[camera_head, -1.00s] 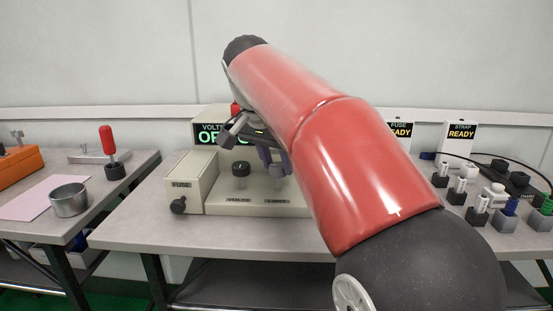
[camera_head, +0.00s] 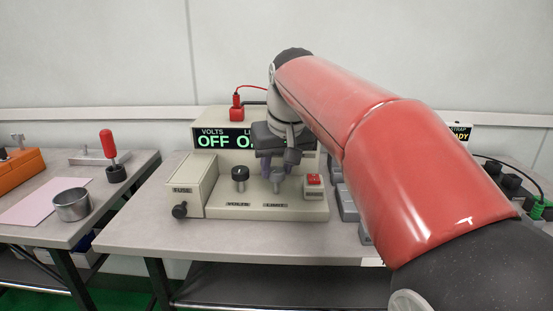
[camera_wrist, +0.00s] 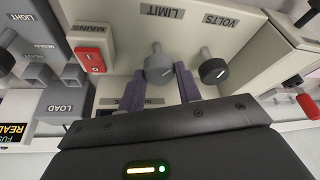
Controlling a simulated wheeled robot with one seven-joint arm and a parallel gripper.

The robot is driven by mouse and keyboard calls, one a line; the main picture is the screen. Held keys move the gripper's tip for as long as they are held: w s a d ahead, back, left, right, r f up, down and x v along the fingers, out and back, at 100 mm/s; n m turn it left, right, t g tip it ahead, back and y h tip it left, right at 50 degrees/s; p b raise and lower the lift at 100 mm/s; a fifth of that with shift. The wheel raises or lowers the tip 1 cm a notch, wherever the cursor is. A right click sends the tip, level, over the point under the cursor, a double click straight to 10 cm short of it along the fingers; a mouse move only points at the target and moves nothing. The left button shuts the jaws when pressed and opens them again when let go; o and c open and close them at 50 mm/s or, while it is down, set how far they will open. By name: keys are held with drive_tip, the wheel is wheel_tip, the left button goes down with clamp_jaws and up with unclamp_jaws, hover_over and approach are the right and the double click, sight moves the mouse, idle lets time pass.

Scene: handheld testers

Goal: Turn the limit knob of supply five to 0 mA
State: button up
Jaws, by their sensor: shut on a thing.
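The supply is a cream box with a sloping front panel (camera_head: 225,209) and a display (camera_head: 212,139) reading OFF under VOLTS; the limit reading is mostly hidden by my wrist. The grey limit knob (camera_head: 278,183) stands above its LIMIT label; it also shows in the wrist view (camera_wrist: 158,68), with a pale mark on its face. My gripper (camera_head: 277,172) reaches down from above and is shut on the limit knob, one finger on each side; its fingertips (camera_wrist: 160,75) show in the wrist view. The black volts knob (camera_head: 240,177) stands to the left, clear of the fingers.
A red mains switch (camera_head: 313,180) sits close to the right of the limit knob. A fuse box (camera_head: 190,178) with a black knob is at the panel's left. A red plug (camera_head: 236,112) with a cable stands on top. Grey load blocks (camera_wrist: 66,100) are close by.

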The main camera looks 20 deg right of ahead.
drive_tip(key=n, duration=0.1)
drive_tip(key=n+y+p, duration=0.1)
drive_tip(key=n, duration=0.1)
drive_tip(key=shift+d+r+n+g, duration=0.1)
drive_tip(key=shift+d+n+g, duration=0.05)
drive_tip(key=shift+n+g, duration=0.15)
drive_tip(key=shift+w+n+g+y+p, duration=0.15)
drive_tip(key=shift+n+y+p, duration=0.25)
drive_tip(key=shift+n, duration=0.4)
drive_tip(key=shift+s+n+g+y+p, duration=0.15)
drive_tip(key=shift+n+y+p, duration=0.2)
drive_tip(key=shift+n, duration=0.45)
drive_tip(key=o, duration=1)
drive_tip(key=p+v, duration=0.1)
drive_tip(key=v, duration=0.6)
drive_tip(key=shift+r, duration=0.25)
